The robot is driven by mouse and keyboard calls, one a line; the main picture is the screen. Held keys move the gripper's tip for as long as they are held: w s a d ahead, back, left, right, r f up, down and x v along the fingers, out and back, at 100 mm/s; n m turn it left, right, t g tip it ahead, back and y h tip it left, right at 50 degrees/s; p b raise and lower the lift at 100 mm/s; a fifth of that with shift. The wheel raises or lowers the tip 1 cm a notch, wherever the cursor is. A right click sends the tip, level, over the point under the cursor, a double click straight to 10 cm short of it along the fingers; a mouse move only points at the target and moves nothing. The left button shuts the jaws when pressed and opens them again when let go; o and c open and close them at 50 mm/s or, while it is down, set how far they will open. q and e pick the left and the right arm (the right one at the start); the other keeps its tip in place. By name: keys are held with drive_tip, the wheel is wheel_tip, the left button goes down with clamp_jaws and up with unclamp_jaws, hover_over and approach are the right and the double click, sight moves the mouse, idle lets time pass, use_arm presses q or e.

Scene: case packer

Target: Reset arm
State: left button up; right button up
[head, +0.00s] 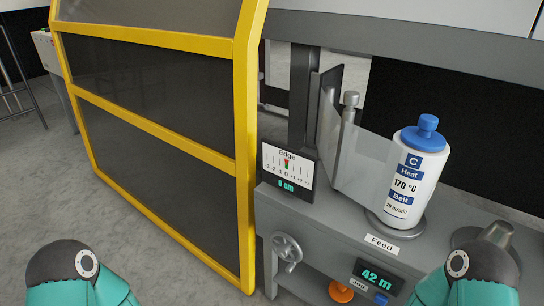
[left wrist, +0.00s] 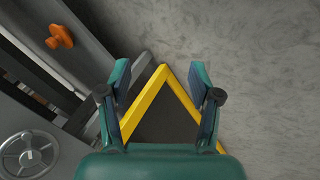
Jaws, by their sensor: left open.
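My left gripper (left wrist: 159,85) shows in the left wrist view with its two teal fingers spread apart and nothing between them. Behind the fingers are a corner of the yellow frame with its dark panel and the grey floor. In the head view only teal and dark parts of my two arms show at the bottom left and bottom right corners. Neither gripper's fingers show there, and my right gripper is out of sight.
A yellow-framed guard door (head: 245,150) with dark panels stands at the left. At the right, a grey machine bench (head: 330,235) carries a white film roll (head: 415,180) with a blue knob, an edge gauge (head: 288,172) and a handwheel (head: 287,250). An orange knob (left wrist: 60,35) shows too.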

use_arm(q)
drive_tip(key=s+f+m+g, duration=0.1)
drive_tip(key=s+g, duration=0.2)
drive_tip(key=s, duration=0.3)
wheel_tip(320, 180, up, 30)
drive_tip(key=p, duration=3)
drive_tip(key=shift+s+m, duration=0.3)
drive_tip(key=shift+s, duration=0.05)
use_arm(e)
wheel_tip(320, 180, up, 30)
use_arm(q)
drive_tip(key=shift+d+f, duration=0.1)
